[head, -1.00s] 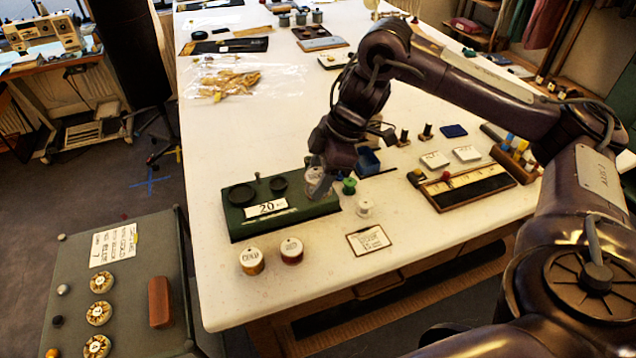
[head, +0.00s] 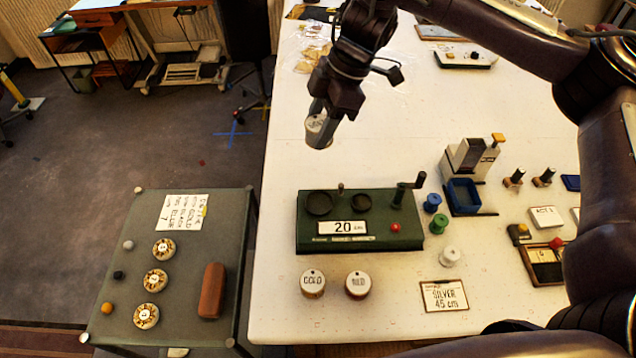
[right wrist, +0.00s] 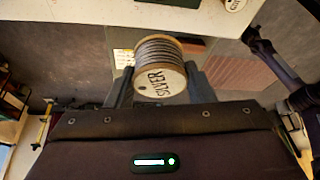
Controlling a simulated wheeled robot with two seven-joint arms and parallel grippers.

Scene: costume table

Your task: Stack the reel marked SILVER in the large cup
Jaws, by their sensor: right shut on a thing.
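My right gripper (head: 322,112) is shut on the reel marked SILVER (head: 318,131) and holds it in the air beyond the green winder (head: 405,236). In the right wrist view the reel (right wrist: 160,68), wound with grey thread, sits between both fingers with its SILVER label facing the camera. The large cup (head: 319,203) is the bigger dark round recess at the left of the winder's top; it looks empty. The small cup (head: 361,203) is to its right and also looks empty.
Reels marked GOLD (head: 313,283) and another label (head: 358,284) stand in front of the winder. A SILVER 45 cm card (head: 444,296) lies at the right. A crank (head: 405,187) rises from the winder's right end.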

